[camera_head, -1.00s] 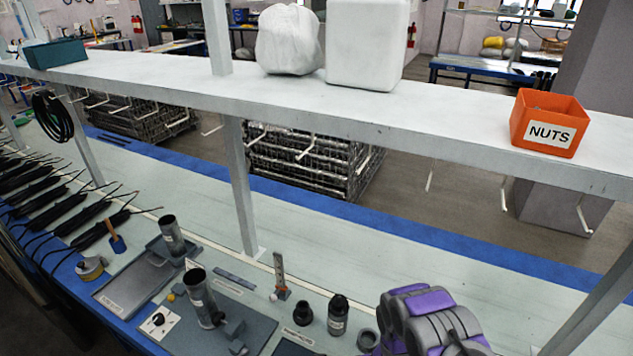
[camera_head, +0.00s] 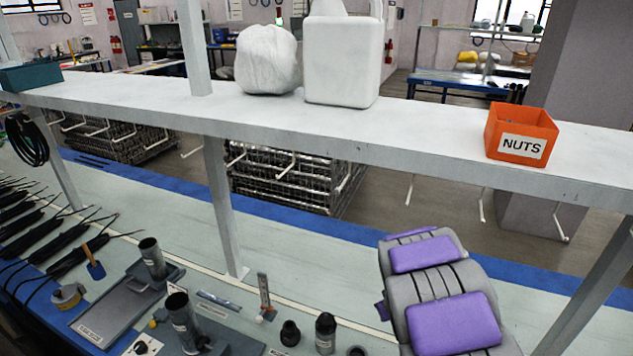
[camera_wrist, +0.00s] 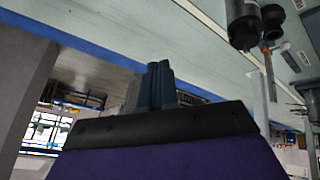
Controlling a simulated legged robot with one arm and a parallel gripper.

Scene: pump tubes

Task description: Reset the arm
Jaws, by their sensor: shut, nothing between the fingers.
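My gripper (camera_wrist: 158,84) shows in the wrist view as two dark fingers pressed together, with nothing between them. It is apart from the bench objects. In the head view my grey and purple arm rises at the lower right, and the gripper itself cannot be made out there. Two dark tubes stand upright at the lower left of the head view: one (camera_head: 152,258) by a grey tray, the other (camera_head: 183,322) on a grey fixture plate.
A white shelf (camera_head: 420,135) spans the bench on posts (camera_head: 222,200). It bears an orange NUTS bin (camera_head: 521,134), a white container (camera_head: 342,62), a white bag (camera_head: 266,60) and a teal box (camera_head: 30,77). The pale bench (camera_head: 320,270) has free room.

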